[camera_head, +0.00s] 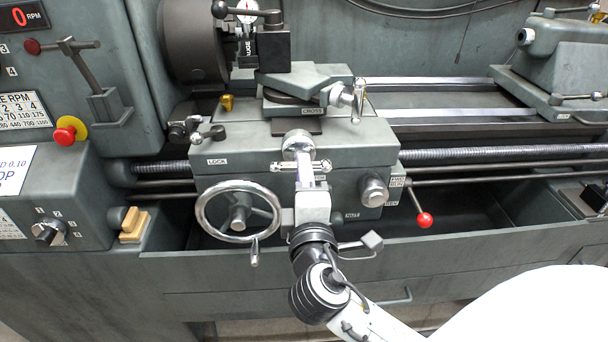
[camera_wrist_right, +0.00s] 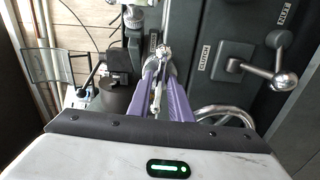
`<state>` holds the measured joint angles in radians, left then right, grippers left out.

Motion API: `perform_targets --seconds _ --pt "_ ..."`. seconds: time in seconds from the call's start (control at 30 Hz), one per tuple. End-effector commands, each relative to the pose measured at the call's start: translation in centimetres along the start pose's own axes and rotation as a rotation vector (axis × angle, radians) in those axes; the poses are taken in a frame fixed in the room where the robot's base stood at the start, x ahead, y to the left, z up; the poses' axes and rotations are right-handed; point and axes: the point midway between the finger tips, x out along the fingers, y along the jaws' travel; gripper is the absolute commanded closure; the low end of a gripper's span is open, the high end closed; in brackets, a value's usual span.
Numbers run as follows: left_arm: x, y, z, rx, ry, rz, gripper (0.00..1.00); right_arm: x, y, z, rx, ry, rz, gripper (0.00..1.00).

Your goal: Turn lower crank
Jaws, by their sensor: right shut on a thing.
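The lower crank (camera_head: 297,143) is a silvery crank on the front of the grey lathe carriage, below the cross slide. Its round hub and a short bar show in the head view. My right gripper (camera_head: 304,172) reaches up to it from below and is shut on its handle. In the right wrist view the purple fingers (camera_wrist_right: 163,78) close around a slim metal part of the crank (camera_wrist_right: 161,52). The fingers hide part of the handle. My left gripper is in neither view.
A large handwheel (camera_head: 238,192) is left of my right gripper. A knob (camera_head: 374,190) and a red-ball lever (camera_head: 424,220) are to its right. An upper crank (camera_head: 358,97) sits above. The chip tray's front wall (camera_head: 200,268) runs below.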

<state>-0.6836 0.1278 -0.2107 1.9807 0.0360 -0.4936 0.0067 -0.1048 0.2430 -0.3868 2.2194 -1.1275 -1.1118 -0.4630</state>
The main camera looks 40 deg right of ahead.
Motion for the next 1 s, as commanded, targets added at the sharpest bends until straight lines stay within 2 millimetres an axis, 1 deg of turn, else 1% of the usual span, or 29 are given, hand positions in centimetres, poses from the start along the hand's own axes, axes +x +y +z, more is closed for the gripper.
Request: perform_targets --seconds 0.37,0.4,0.43,0.47,0.77,0.87,1.0 --pt "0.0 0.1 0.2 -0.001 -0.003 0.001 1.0 -0.1 -0.1 0.0 0.005 0.0 -0.004 1.0" --pt "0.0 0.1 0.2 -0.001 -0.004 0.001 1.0 -0.1 -0.1 0.0 0.005 0.001 -0.004 0.8" --pt "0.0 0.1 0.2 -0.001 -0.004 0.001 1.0 -0.1 -0.1 0.0 0.005 0.001 -0.004 0.75" --pt "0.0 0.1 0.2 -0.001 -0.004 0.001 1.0 -0.1 -0.1 0.0 0.005 0.001 -0.004 0.72" --pt "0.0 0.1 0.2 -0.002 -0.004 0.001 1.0 -0.1 -0.1 0.0 0.005 0.001 -0.002 0.72" --pt "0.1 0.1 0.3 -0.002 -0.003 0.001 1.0 -1.0 -0.2 -0.1 0.005 0.003 -0.004 0.72" --pt "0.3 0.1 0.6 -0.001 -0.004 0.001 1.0 -3.3 -0.3 -0.1 0.006 0.003 -0.007 0.72"
